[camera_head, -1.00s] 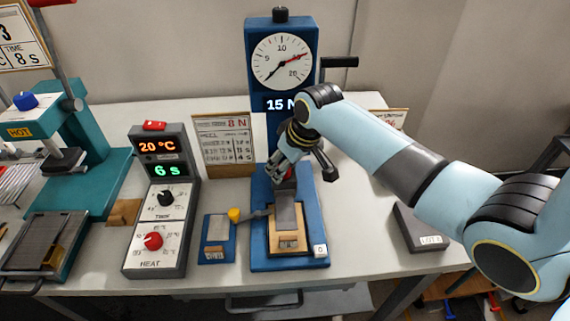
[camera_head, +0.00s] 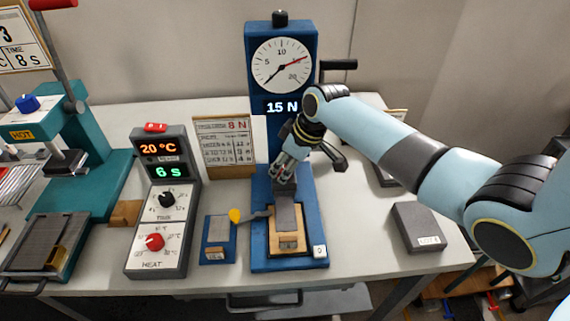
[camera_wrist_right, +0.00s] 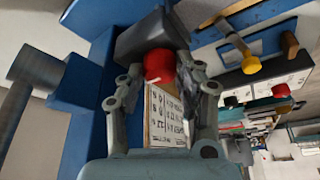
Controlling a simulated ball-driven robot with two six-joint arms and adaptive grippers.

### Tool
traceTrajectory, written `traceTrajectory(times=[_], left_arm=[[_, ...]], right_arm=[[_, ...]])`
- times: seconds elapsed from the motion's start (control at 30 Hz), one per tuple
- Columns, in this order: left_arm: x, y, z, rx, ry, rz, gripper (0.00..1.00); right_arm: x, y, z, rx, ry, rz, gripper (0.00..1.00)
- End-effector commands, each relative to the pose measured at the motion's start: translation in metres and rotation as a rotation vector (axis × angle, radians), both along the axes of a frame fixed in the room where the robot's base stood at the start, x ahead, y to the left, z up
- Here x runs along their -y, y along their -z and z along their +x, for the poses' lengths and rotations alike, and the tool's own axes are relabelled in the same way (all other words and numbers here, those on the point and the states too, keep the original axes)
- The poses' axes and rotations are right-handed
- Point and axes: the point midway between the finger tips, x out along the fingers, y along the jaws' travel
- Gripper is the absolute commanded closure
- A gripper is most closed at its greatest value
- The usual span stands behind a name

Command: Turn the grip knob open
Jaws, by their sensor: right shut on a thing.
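The red grip knob (camera_wrist_right: 158,66) sits on a dark grey clamp block (camera_wrist_right: 152,33) in the right wrist view. My right gripper (camera_wrist_right: 160,84) has its two fingers on either side of the knob and is shut on it. In the head view my right gripper (camera_head: 283,172) is at the dark clamp (camera_head: 284,187) of the blue test stand (camera_head: 262,240), below the dial. There the fingers hide the knob. A grey plate (camera_head: 289,216) stands below the clamp over a wooden-framed piece (camera_head: 290,243). My left gripper is out of view.
The dial (camera_head: 281,66) stands above a display reading 15 N. A small blue block with a yellow-knobbed lever (camera_head: 235,216) and a control box (camera_head: 158,215) stand to the left. A grey box (camera_head: 419,227) lies to the right, with free table between.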

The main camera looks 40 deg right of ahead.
Motion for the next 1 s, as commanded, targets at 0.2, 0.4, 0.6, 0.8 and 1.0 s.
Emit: traceTrajectory(times=[0.2,0.4,0.6,0.8,1.0], left_arm=[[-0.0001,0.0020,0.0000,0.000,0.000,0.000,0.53],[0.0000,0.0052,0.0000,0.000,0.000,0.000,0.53],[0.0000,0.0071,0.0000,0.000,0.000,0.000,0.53],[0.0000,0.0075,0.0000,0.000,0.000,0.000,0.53],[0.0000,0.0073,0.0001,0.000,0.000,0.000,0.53]], right_arm=[[0.0014,-0.0003,0.0016,0.002,-0.160,-0.001,0.98],[0.0012,0.0000,0.0017,0.003,-0.272,0.000,0.98],[0.0013,-0.0002,0.0020,0.003,-0.336,0.000,0.98],[0.0011,-0.0004,0.0016,0.002,-0.358,0.000,0.98],[0.0011,-0.0005,0.0017,0.002,-0.359,0.001,0.98]])
